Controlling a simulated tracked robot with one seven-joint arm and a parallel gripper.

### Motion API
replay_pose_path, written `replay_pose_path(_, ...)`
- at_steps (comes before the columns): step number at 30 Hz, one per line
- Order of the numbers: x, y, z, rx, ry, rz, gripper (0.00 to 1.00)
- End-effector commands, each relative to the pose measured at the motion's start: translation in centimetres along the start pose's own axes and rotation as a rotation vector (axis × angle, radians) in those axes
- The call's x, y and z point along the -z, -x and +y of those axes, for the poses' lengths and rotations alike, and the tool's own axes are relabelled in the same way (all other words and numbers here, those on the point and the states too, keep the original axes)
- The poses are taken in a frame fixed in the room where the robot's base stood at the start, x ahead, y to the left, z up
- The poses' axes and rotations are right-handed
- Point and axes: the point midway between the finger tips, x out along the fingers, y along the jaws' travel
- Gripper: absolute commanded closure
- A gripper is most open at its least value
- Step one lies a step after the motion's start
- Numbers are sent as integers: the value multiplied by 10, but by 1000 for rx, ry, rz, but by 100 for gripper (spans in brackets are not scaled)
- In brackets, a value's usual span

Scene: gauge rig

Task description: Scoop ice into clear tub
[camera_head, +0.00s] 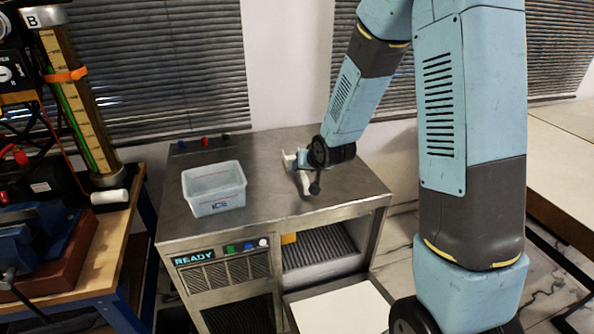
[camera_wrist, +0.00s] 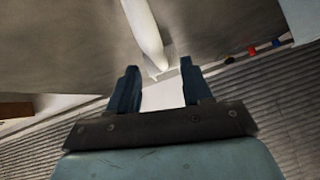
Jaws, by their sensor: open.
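The clear tub (camera_head: 214,190), marked ICE, stands upright on the left of the steel counter. Its corner shows at the upper right of the wrist view (camera_wrist: 306,22). A white scoop-like tool (camera_head: 304,182) lies on the counter right of the tub, partly hidden by my arm. In the wrist view its long white part (camera_wrist: 146,32) points down toward the gap between my fingers. My gripper (camera_head: 298,160) is low over the counter beside this tool. In the wrist view my gripper (camera_wrist: 164,82) is open, its blue fingers apart; contact with the tool cannot be told.
The counter tops a machine with a READY panel (camera_head: 195,258) and an open front bay (camera_head: 318,246); a pale flap (camera_head: 341,306) lies below it. Small knobs (camera_head: 204,141) line the back edge. A cluttered workbench (camera_head: 112,240) stands left. Counter between tub and tool is clear.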

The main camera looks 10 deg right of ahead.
Motion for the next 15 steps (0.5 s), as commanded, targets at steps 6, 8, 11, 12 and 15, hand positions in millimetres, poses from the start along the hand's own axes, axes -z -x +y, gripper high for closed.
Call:
replay_pose_path(6,0,-14,1,-1,0,1,50)
replay_pose_path(8,0,-15,1,-1,0,1,50)
replay_pose_path(11,1,-21,1,-1,0,0,50)
replay_pose_path(12,1,-25,1,-1,0,0,50)
replay_pose_path(15,3,-38,1,-1,0,-1,50)
